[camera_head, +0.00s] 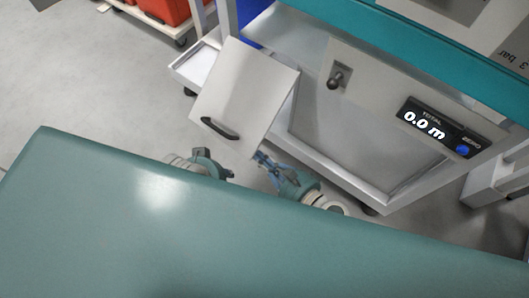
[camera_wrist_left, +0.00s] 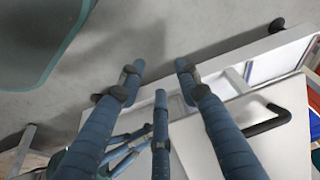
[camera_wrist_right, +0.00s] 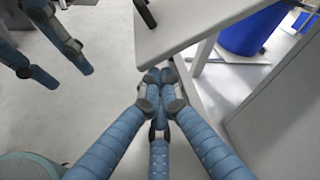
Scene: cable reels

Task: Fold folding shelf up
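The folding shelf (camera_head: 246,88) is a light grey panel with a black handle (camera_head: 220,128), sticking out at the left end of the grey machine. Its tilt is hard to tell. My right gripper (camera_head: 261,157) is by the panel's lower corner. In the right wrist view its fingertips (camera_wrist_right: 161,76) are together just under the panel edge (camera_wrist_right: 190,32), with nothing visible between them. My left gripper (camera_head: 206,156) is partly hidden behind the teal surface in the head view. In the left wrist view its fingers (camera_wrist_left: 160,68) are spread and empty, left of the handle (camera_wrist_left: 267,122).
A teal surface (camera_head: 230,240) fills the front of the head view. The machine (camera_head: 370,100) carries a counter display reading 0.0 m (camera_head: 425,124) and a knob (camera_head: 336,79). A red crate (camera_head: 165,10) stands on a trolley at the back. Open floor (camera_head: 80,80) lies left.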

